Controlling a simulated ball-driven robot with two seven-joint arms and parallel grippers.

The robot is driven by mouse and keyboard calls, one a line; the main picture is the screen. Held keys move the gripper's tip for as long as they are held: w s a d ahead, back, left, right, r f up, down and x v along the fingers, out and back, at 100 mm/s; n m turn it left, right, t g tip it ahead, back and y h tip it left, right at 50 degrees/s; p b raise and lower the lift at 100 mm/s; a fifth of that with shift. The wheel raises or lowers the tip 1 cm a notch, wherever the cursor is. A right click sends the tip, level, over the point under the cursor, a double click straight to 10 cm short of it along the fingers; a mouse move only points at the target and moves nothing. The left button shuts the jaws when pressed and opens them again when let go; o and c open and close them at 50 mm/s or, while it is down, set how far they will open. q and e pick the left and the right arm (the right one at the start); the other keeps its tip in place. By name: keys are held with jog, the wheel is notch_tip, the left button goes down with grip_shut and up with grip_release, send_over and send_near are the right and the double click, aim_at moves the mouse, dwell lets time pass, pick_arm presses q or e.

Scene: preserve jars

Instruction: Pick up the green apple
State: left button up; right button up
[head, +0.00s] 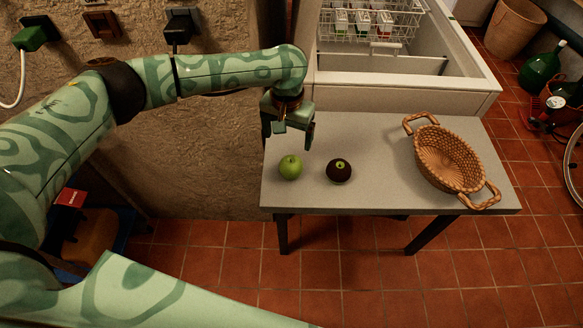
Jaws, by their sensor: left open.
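The green apple (291,167) sits on the grey table (380,198) near its left front edge. My left gripper (288,143) points down from the end of the patterned green arm. It is open and empty, just behind and above the apple in the head view. I cannot tell the exact height of its fingers over the table. The whole apple shows, with nothing covering it. My right gripper is not in view.
A dark round fruit (339,171) sits close to the right of the apple. A wicker basket (447,158) with two handles stands at the table's right. An open white chest (400,97) with a wire rack borders the back. The table's middle is clear.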

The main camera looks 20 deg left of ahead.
aim_at(291, 160)
pick_arm(q)
notch_tip(291, 160, down, 7)
jog(key=shift+r+b, duration=0.1)
jog(key=shift+b, duration=1.1)
jog(key=shift+d+f, duration=0.1)
jog(key=shift+f, duration=0.35)
jog(key=f+b, duration=0.2)
jog(key=f, duration=0.1)
jog(key=f+b, duration=0.1)
jog(key=f, duration=0.1)
jog(key=shift+d+f+b, duration=0.2)
jog(key=shift+d+b, duration=0.15)
jog(key=shift+r, duration=0.15)
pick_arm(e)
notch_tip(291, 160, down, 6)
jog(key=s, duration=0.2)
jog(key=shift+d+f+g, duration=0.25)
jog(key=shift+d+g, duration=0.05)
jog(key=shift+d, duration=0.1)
pick_arm(q)
jog(key=c, duration=1.2)
